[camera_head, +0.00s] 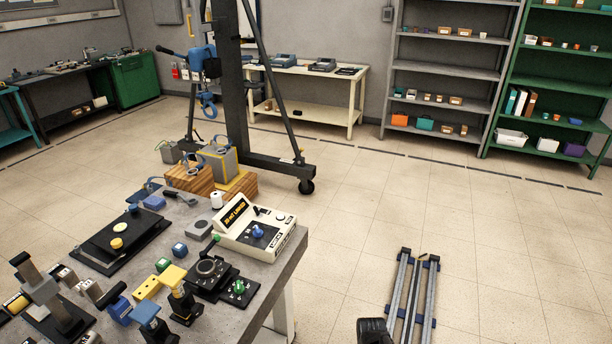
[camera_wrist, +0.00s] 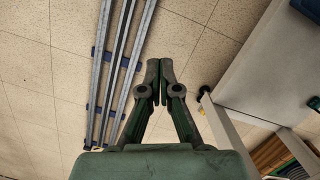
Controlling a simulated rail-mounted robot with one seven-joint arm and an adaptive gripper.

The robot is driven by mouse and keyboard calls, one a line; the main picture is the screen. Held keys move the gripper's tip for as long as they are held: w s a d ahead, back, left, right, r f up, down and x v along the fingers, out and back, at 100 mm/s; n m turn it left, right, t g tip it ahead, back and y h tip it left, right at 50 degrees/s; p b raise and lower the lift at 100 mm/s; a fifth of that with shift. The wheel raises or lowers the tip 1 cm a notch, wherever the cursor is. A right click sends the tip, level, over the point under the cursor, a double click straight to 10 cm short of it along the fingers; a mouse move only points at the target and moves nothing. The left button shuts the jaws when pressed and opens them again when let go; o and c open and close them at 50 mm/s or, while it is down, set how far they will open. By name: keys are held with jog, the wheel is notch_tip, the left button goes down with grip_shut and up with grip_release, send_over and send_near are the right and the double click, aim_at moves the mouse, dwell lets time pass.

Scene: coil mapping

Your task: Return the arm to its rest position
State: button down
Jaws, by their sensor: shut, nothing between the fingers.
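My gripper (camera_wrist: 159,66) shows in the wrist view with its two dark fingers together at the tips and nothing between them. It is over the tiled floor, between the floor rails on the left and the edge of a grey worktable (camera_wrist: 268,72) on the right. In the head view a dark part at the bottom edge, right of the table, looks like the end of my arm; its fingers cannot be made out there.
The worktable (camera_head: 262,290) holds a white control box (camera_head: 256,233), a black plate (camera_head: 119,239) and several small fixtures. Metal rails (camera_head: 414,297) lie on the floor to its right. A gantry hoist (camera_head: 236,90) and shelves (camera_head: 447,55) stand behind. The floor on the right is clear.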

jog(key=s+f+g, duration=0.2)
jog(key=s+f, duration=0.3)
jog(key=s, duration=0.6)
jog(key=s+f+g, duration=0.2)
jog(key=s+f, duration=0.4)
jog(key=s, duration=0.5)
jog(key=shift+g, duration=0.4)
